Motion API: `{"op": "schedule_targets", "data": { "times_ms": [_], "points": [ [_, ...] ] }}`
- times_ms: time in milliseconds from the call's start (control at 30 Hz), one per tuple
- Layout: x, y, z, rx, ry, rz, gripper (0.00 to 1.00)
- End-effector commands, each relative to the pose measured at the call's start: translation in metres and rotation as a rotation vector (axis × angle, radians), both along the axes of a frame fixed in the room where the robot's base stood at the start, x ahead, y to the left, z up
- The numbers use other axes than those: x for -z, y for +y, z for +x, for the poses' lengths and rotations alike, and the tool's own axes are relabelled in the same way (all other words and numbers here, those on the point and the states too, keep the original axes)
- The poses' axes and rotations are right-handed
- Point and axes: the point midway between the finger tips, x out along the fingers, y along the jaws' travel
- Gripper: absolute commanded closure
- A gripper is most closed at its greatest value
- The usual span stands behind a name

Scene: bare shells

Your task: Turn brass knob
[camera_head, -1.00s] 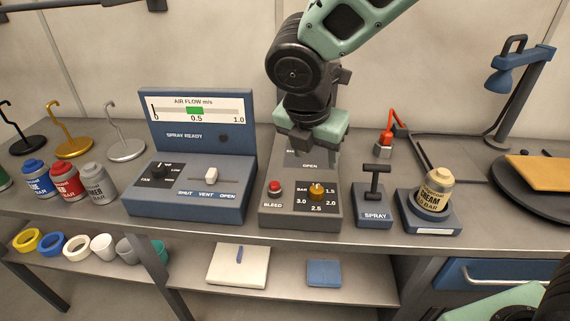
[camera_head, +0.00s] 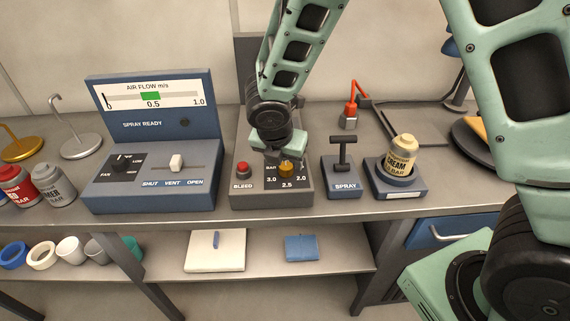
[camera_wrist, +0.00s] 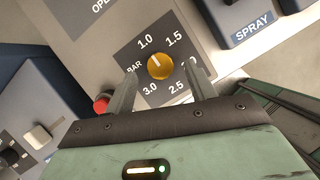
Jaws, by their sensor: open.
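The brass knob (camera_head: 286,168) sits on the dial plate of the grey pressure box (camera_head: 270,201), with numbers from 1.0 to 3.0 around it. In the wrist view the knob (camera_wrist: 160,66) is round and gold, and its pale pointer line is directed up and slightly left, near 1.0. My gripper (camera_head: 279,152) hangs just above and behind the knob in the head view. In the wrist view its fingers (camera_wrist: 163,92) are apart, one to each side of the knob's lower part, and I see no contact.
A red BLEED button (camera_head: 243,168) is just left of the dial; it shows close to my left finger (camera_wrist: 101,104) in the wrist view. The blue air-flow console (camera_head: 150,190) is left. The SPRAY lever (camera_head: 343,150) and cream jar (camera_head: 399,155) stand right.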

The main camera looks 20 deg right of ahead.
Motion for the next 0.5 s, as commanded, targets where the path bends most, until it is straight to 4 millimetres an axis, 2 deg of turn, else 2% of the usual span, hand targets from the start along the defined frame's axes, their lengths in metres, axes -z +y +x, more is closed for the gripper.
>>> {"op": "schedule_targets", "data": {
  "times_ms": [100, 200, 500],
  "points": [
    [0.014, -0.003, 0.004, 0.0, 0.001, -0.001, 0.45],
    [0.02, -0.005, 0.007, 0.001, 0.0, 0.0, 0.45],
    [0.023, -0.006, 0.008, 0.001, -0.001, 0.001, 0.45]
  ]
}}
